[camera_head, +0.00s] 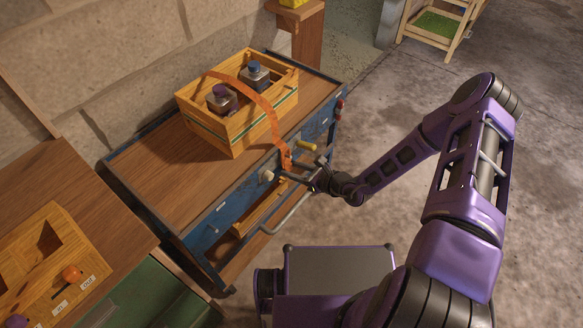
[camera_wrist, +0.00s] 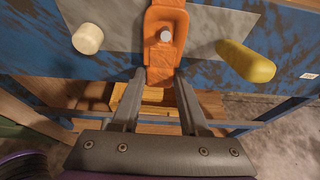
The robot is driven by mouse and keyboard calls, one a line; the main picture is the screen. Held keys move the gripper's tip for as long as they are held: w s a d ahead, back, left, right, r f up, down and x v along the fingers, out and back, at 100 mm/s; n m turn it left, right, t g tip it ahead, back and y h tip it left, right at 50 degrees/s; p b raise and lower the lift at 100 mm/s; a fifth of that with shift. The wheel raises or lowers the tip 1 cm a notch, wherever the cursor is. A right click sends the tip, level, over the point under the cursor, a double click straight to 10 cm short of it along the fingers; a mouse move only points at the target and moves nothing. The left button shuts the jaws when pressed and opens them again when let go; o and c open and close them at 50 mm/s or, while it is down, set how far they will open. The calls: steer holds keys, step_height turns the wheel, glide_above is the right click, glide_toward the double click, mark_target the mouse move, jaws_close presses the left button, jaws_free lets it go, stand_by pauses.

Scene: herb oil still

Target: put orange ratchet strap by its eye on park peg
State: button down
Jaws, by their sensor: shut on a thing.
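The orange ratchet strap (camera_head: 262,103) runs over a wooden crate and hangs down the blue side of the cart. Its orange end piece with the eye (camera_wrist: 165,15) lies against a grey plate in the wrist view. A pale round peg end (camera_wrist: 165,36) shows inside the eye; I cannot tell how far it passes through. My gripper (camera_head: 290,172) is at the cart's side, shut on the strap just below the eye. In the wrist view its fingers (camera_wrist: 160,76) stand on both sides of the strap. In the head view the eye and peg are too small to make out.
A white knob (camera_wrist: 87,38) is left of the eye and a yellow knob (camera_wrist: 245,60) is right. The wooden crate (camera_head: 237,128) holds two capped bottles on the cart top (camera_head: 160,170). A metal handle (camera_head: 285,217) juts out below my gripper. Open floor lies right.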

mark_target(290, 170)
steer(key=shift+f+p+v, duration=0.2)
steer(key=shift+p+v, duration=0.2)
steer(key=shift+v, duration=0.65)
steer(key=shift+s+d, duration=0.1)
steer(key=shift+d, duration=0.1)
steer(key=shift+s+d, duration=0.3)
steer(key=shift+d, duration=0.1)
steer(key=shift+s, duration=0.1)
